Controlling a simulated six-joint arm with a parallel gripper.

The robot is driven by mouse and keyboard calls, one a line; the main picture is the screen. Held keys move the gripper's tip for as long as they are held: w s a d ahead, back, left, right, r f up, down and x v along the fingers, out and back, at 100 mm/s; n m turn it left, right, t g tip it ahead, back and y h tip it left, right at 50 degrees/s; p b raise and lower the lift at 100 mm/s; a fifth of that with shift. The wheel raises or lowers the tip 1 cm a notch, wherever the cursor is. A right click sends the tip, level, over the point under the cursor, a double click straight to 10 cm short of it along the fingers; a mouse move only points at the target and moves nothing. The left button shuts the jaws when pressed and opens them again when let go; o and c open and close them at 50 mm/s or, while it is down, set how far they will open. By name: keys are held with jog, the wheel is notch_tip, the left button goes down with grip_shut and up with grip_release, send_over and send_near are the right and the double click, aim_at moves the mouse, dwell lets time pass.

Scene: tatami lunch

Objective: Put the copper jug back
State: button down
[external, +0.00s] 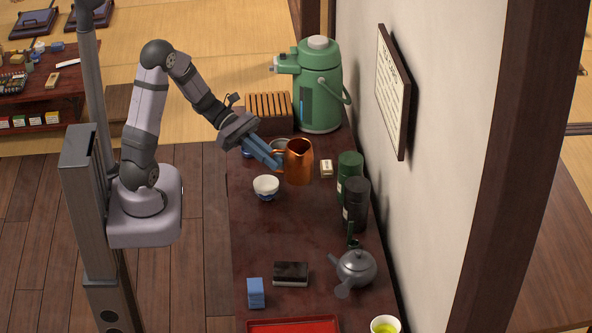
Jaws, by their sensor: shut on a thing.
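The copper jug (299,163) is upright in the external view, over the far half of the dark red counter (245,215). My gripper (272,160) reaches in from the left and is shut on the jug at its handle side. The fingers hide part of the handle. I cannot tell for certain whether the jug's base touches the counter or hangs a little above it. A grey round rim (280,144) shows behind the jug and is partly hidden by it.
A white bowl (266,186) stands close below my gripper. A green dispenser (318,90) and slatted wooden box (268,106) stand behind. Green (349,168) and black (356,205) canisters are to the right, near the wall. A grey teapot (355,268) sits nearer the front.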

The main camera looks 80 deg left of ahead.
notch_tip(320, 180, down, 11)
dwell(0.5)
jog(key=shift+f, duration=4.95)
jog(key=shift+f, duration=0.1)
jog(key=c, duration=2.1)
grip_release()
jog(key=shift+o, duration=1)
jog(key=b+v, duration=0.2)
jog(key=v, duration=1)
